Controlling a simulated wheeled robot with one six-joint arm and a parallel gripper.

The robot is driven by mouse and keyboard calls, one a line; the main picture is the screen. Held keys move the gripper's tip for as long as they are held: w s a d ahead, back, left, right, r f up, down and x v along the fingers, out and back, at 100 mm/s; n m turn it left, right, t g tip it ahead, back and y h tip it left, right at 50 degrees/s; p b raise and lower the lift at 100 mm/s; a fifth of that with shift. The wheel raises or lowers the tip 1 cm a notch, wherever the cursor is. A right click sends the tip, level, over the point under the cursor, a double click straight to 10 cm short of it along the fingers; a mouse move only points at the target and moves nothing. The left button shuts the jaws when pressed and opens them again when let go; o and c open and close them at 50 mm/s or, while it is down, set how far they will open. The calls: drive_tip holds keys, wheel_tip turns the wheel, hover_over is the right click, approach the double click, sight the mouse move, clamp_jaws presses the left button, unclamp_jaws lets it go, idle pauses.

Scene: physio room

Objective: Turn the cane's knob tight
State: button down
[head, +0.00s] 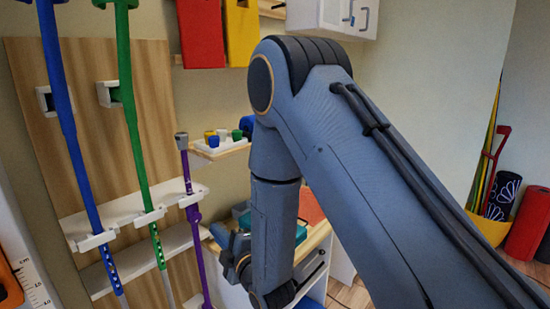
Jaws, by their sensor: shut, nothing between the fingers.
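Several canes stand along the wooden wall panel at the left: a blue cane (66,120), a green cane (130,105) and a shorter purple cane (192,214) with a grey top. White clips hold them. The blue and green canes have holes near their lower ends. I cannot tell which cane the task means, and no knob shows clearly. My gripper (222,236) is low in the middle, partly hidden by my own arm. It is shut and empty, just right of the purple cane. I cannot tell whether they touch.
A small shelf (222,151) with coloured pegs is behind the purple cane. A wooden-topped cabinet (315,240) stands behind my arm. A white wall cabinet (330,14) hangs above. A yellow tub (487,228) and red roll (528,224) are at the far right.

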drive_tip(key=w+a+r+n, duration=0.1)
drive_tip(key=w+a+n, duration=0.2)
drive_tip(key=w, duration=0.2)
drive_tip(key=shift+w+a+b, duration=0.3)
drive_tip(key=shift+w+b, duration=0.1)
drive_tip(key=shift+b, duration=0.05)
drive_tip(key=shift+r, duration=0.1)
idle(0.4)
drive_tip(key=shift+s, duration=0.1)
idle(0.5)
drive_tip(key=shift+f+b, duration=0.8)
drive_tip(key=shift+b, duration=0.3)
drive_tip(key=v, duration=0.6)
drive_tip(key=shift+w+d, duration=0.25)
drive_tip(key=shift+d, duration=0.1)
